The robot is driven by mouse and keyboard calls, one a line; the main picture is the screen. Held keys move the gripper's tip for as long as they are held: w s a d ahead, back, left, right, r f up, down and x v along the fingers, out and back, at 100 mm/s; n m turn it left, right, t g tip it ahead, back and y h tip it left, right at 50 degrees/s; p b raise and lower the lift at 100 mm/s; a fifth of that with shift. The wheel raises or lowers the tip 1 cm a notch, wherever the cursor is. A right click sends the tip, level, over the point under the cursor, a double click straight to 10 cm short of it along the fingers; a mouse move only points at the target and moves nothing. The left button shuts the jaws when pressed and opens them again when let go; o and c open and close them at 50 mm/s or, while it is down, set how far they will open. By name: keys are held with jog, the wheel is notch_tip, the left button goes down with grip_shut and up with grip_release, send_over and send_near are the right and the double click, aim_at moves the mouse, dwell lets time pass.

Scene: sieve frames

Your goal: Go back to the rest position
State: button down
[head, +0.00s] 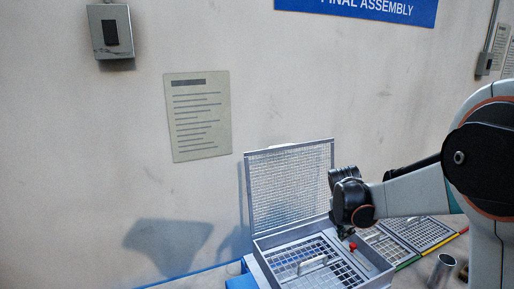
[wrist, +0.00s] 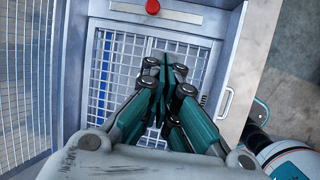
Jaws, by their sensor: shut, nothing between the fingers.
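My gripper (head: 345,233) is above the right side of an open metal sieve box (head: 262,243) in the head view. In the wrist view its teal fingers (wrist: 165,68) are together, with nothing held. Below them is a white grid (wrist: 122,52) inside the box, which also shows in the head view (head: 290,258). The fingers hide part of the grid. My arm comes in from the right.
A mesh lid (head: 290,185) stands raised at the back of the box. A red knob (wrist: 153,7) is on the box. More grid frames (head: 420,232) and a metal cylinder (head: 441,270) are at right. The wall is behind.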

jog(key=s+a+m+t+y+b, duration=0.1)
jog(key=s+a+m+b, duration=0.15)
jog(key=s+m, duration=0.35)
jog(key=s+a+r+m+t+b, duration=0.15)
jog(key=s+m+b, duration=0.25)
jog(key=s, duration=0.4)
jog(key=s+a+m+y+b, duration=0.1)
jog(key=s+a+m+b, duration=0.25)
jog(key=s, duration=0.35)
jog(key=s+a+f+m+t+y+b, duration=0.1)
jog(key=s+a+f+m+b, duration=0.1)
jog(key=s+f+m, duration=0.4)
jog(key=s+m+b, duration=0.1)
jog(key=s+m, duration=0.1)
jog(key=s, duration=0.1)
jog(key=shift+t, duration=0.25)
